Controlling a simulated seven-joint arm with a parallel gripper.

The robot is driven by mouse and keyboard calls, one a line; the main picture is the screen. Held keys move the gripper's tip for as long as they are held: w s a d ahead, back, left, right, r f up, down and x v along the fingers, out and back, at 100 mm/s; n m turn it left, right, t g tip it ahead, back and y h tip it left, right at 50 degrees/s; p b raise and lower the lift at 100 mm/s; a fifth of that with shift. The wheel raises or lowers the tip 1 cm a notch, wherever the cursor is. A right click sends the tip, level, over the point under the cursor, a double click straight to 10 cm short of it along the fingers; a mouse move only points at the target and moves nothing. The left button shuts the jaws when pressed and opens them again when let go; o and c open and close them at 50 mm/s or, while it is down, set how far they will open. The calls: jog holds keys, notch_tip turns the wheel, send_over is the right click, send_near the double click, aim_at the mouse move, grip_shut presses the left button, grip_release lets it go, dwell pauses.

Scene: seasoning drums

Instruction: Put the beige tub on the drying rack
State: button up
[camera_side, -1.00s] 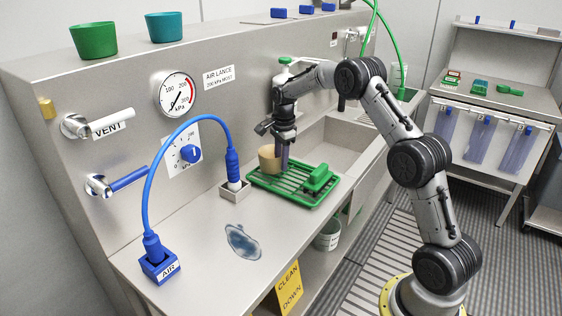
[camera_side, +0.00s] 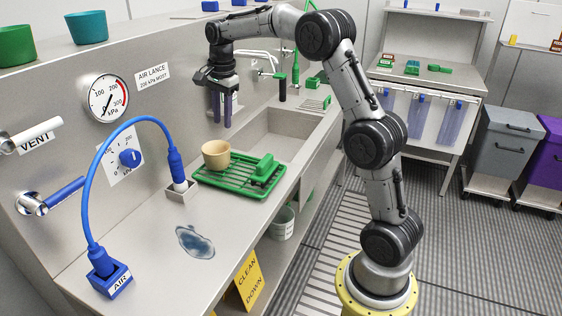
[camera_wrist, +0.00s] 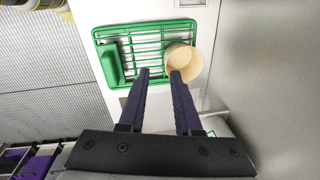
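The beige tub (camera_side: 216,155) stands upright on the back left part of the green drying rack (camera_side: 232,184). In the wrist view the tub (camera_wrist: 192,66) sits at the right end of the rack (camera_wrist: 127,30), over its slats. My gripper (camera_side: 220,122) is raised above and behind the tub, apart from it. Its two dark purple fingers hang down with a gap between them. The wrist view shows the gripper (camera_wrist: 159,75) open, with nothing held between the fingers.
A green brush-like block (camera_side: 262,168) lies on the rack's right side. A blue hose (camera_side: 120,130) arches to the left over the counter, with a wet patch (camera_side: 195,241) in front. The sink (camera_side: 285,135) lies behind right. Green (camera_side: 14,45) and teal (camera_side: 87,27) tubs stand on the ledge.

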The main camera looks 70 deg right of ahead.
jog(key=s+a+r+n+t, duration=0.1)
jog(key=s+a+r+n, duration=0.2)
jog(key=s+a+n, duration=0.4)
jog(key=s+a+r+n+t, duration=0.1)
jog(key=s+a+r+n, duration=0.25)
jog(key=s+a, duration=0.4)
jog(key=s+a+f+n+t, duration=0.1)
jog(key=s+f+n, duration=0.2)
jog(key=s, duration=0.5)
jog(key=s+a+f+n+t, duration=0.1)
jog(key=s+a+f+n, duration=0.1)
jog(key=s+n, duration=0.4)
jog(key=shift+s+a+f+y, duration=0.3)
jog(key=shift+s+f, duration=0.4)
jog(key=shift+s, duration=0.45)
